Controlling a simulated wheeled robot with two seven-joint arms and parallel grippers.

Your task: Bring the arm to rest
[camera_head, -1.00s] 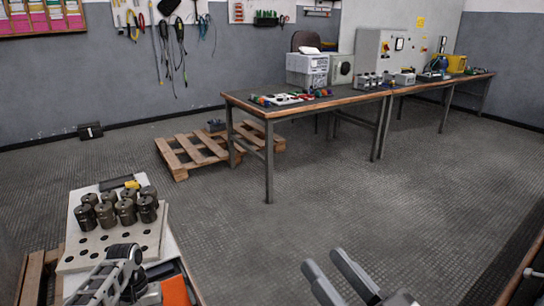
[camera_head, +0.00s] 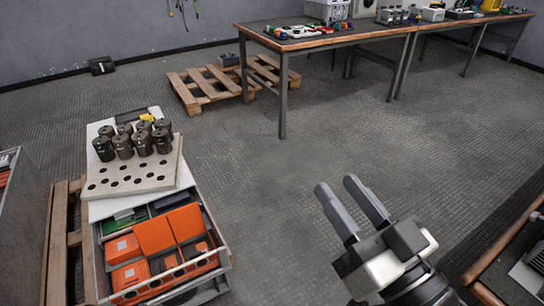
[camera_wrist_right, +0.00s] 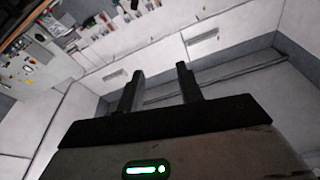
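My right gripper (camera_head: 338,186) is in the lower right of the head view, over bare floor. Its two fingers are apart with nothing between them, and they point up and to the left in the picture. In the right wrist view the same gripper (camera_wrist_right: 160,72) shows two separate dark fingers with an empty gap. My left arm and left gripper are not in view.
A cart at lower left carries a holed plate (camera_head: 131,175) with several dark capacitors (camera_head: 123,146) and orange boxes (camera_head: 154,234). A wooden pallet (camera_head: 205,87) and a long workbench (camera_head: 330,41) stand behind. A wood-edged bench (camera_head: 494,263) is at right. The middle floor is clear.

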